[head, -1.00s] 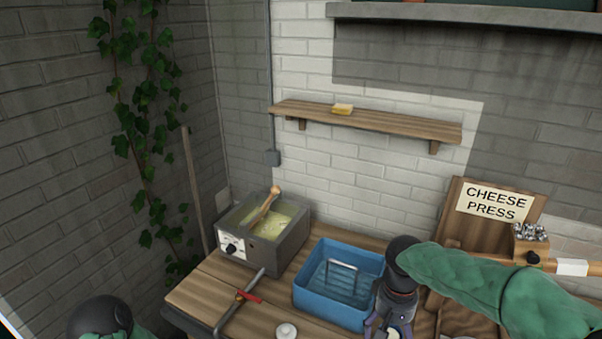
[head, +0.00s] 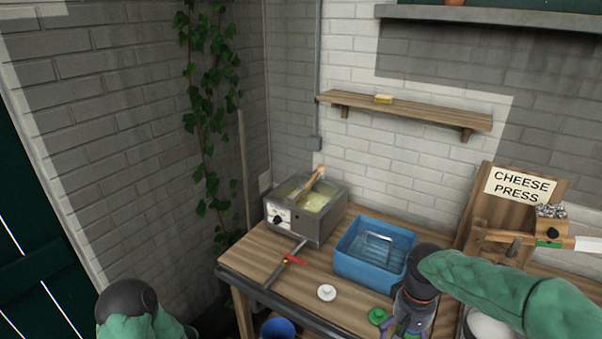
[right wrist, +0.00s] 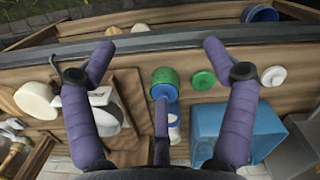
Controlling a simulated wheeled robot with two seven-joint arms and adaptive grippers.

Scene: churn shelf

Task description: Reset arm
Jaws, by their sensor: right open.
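My right gripper (head: 408,330) is at the bottom of the head view, over the table to the front right of the blue tub; its tips are partly cut off there. In the right wrist view, my right gripper (right wrist: 160,42) has its two purple fingers spread wide with nothing between the tips. A green round item with a blue part (right wrist: 165,82) lies on the table below, in line with the gap. My left arm shows only as a dark joint and green sleeve at the lower left of the head view; its gripper is out of view.
A blue tub (head: 365,270) stands mid-table beside the grey vat (head: 306,222). A white disc (head: 327,292) and green disc (head: 378,316) lie in front. A cheese press (head: 505,212) stands right. A blue bucket (head: 277,329) is beyond the table's front edge. A wall shelf (head: 405,109) hangs above.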

